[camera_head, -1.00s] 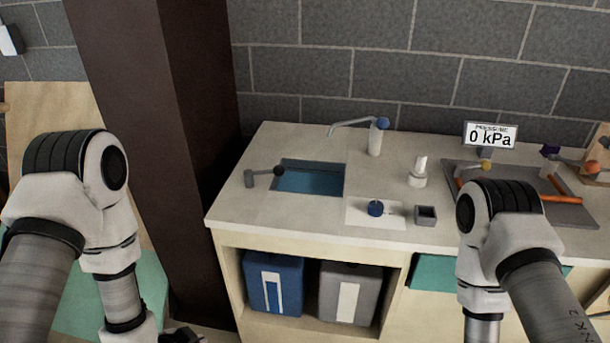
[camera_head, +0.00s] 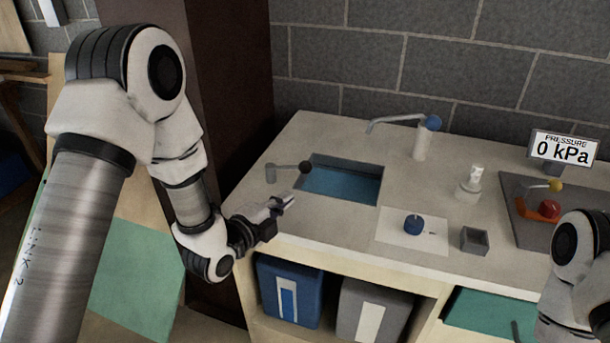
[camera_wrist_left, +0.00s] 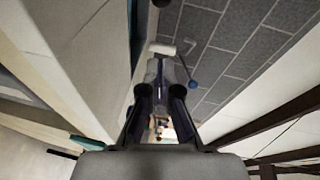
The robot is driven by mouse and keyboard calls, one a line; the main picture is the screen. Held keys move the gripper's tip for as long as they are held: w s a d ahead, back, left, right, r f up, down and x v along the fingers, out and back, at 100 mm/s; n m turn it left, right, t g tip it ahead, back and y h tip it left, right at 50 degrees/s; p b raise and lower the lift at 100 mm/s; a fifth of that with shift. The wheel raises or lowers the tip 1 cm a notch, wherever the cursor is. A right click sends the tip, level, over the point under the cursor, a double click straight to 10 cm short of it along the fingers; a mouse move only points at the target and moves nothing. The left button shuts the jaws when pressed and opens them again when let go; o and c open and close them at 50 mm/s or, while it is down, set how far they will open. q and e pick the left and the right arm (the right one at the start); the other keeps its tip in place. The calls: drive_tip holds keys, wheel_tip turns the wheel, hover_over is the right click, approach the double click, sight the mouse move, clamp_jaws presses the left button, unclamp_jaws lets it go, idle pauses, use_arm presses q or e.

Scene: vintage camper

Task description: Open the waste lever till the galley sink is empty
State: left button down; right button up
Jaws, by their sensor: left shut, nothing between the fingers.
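The galley sink (camera_head: 342,184) is a rectangular basin in the counter with blue water in it. The waste lever (camera_head: 287,168) is a grey lever at the sink's left edge; its arm lies about level, with its dark knob at the sink's rim. My left gripper (camera_head: 288,202) is shut and empty in front of the lever, near the counter's front left part, apart from the lever. Its shut fingers also show in the left wrist view (camera_wrist_left: 160,92). My right arm is at the right edge; its gripper is out of view.
A tap (camera_head: 423,138) with a blue knob stands behind the sink. A blue knob on a white plate (camera_head: 403,239), a small grey box (camera_head: 474,241) and a pressure sign (camera_head: 562,148) are to the right. Blue (camera_head: 290,290) and grey (camera_head: 371,310) containers stand below. A dark pillar (camera_head: 226,75) rises left.

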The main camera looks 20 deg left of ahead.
use_arm(q)
drive_tip(key=p+x, duration=0.2)
drive_tip(key=x, duration=0.6)
drive_tip(key=shift+w+d+r, duration=0.1)
drive_tip(key=shift+w+r, duration=0.05)
drive_tip(key=w, duration=0.1)
drive_tip(key=w+a, duration=0.1)
drive_tip(key=w+f+p, duration=0.1)
drive_tip(key=shift+w+a, duration=0.2)
drive_tip(key=shift+w, duration=0.15)
drive_tip(key=shift+w+a+f, duration=0.1)
drive_tip(key=shift+w+a, duration=0.15)
drive_tip(key=shift+w, duration=0.05)
drive_tip(key=shift+d, duration=0.1)
drive_tip(key=shift+w+f, duration=0.1)
